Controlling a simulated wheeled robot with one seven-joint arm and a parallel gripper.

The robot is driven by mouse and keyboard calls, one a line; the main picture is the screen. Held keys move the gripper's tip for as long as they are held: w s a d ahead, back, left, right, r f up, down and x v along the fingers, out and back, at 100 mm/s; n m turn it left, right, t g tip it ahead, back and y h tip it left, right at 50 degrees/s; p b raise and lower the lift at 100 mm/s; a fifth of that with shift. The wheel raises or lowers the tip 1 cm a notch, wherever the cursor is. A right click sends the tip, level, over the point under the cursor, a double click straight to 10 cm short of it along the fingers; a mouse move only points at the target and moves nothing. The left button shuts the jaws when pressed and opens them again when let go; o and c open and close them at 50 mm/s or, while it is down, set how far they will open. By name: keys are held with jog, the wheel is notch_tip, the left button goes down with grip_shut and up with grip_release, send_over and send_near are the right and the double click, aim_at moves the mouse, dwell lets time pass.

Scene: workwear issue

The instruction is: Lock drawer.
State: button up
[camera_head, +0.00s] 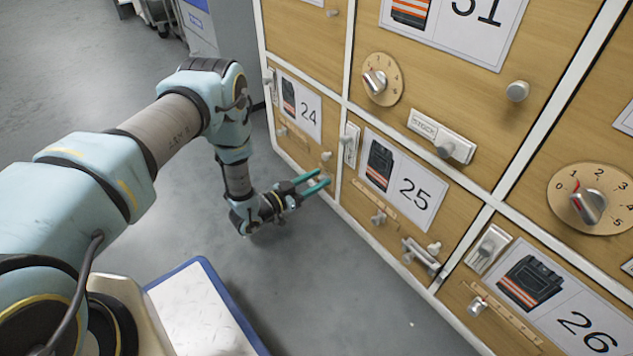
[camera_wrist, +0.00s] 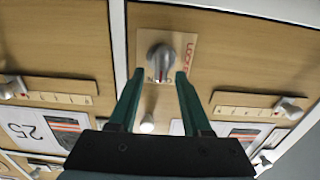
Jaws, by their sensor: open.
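The drawer marked 24 (camera_head: 309,115) is at the lower left of the wooden cabinet and looks flush with its front. In the wrist view, which shows the cabinet upside down, a grey lock knob (camera_wrist: 160,60) sits on a small plate with red lettering (camera_wrist: 187,52) that seems to read "LOCK". My gripper (camera_head: 325,180) is at that drawer's lower right corner, and its green fingers hide the knob in the head view. In the wrist view my gripper (camera_wrist: 160,75) is open, one fingertip on each side of the knob. I cannot tell whether they touch it.
A small white knob (camera_wrist: 147,124) is close to the fingers. Drawer 25 (camera_head: 405,185) is to the right, with a slider and handle. A blue-edged white tray (camera_head: 195,310) is in front of me. The grey floor (camera_head: 330,290) between is clear.

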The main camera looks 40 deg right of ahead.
grip_shut()
dwell(0.3)
dwell(0.3)
